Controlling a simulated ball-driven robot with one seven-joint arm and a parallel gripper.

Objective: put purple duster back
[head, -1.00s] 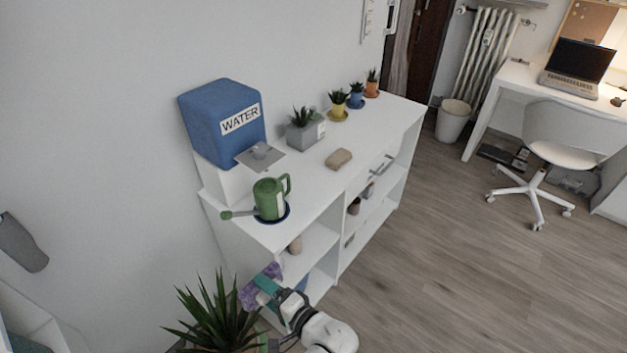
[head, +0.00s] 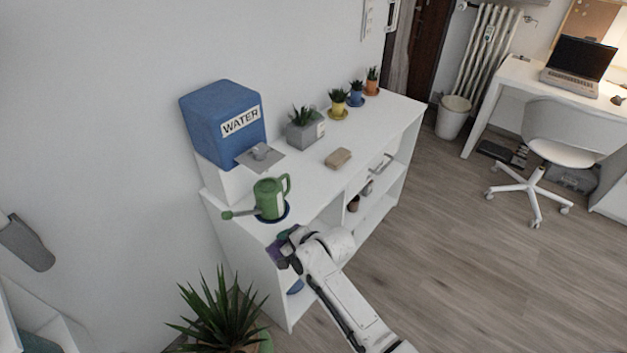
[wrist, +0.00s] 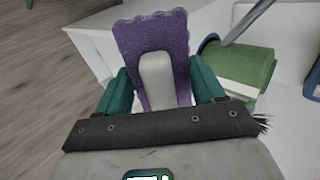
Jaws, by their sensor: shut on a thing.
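The purple duster (wrist: 178,35) is in my gripper (wrist: 163,90), which is shut on its pale handle (wrist: 157,80) between two green fingers. My gripper (head: 288,244) is just below the desk's top edge in that picture, near the green watering can (head: 270,200). My arm hides part of the open shelves. I cannot tell whether the duster touches the desk.
A blue water container (head: 222,112) stands at the back left of the desk top. A brown block (head: 338,158) and several potted plants stand farther right. A spiky plant (head: 222,315) stands on the floor at the near left end.

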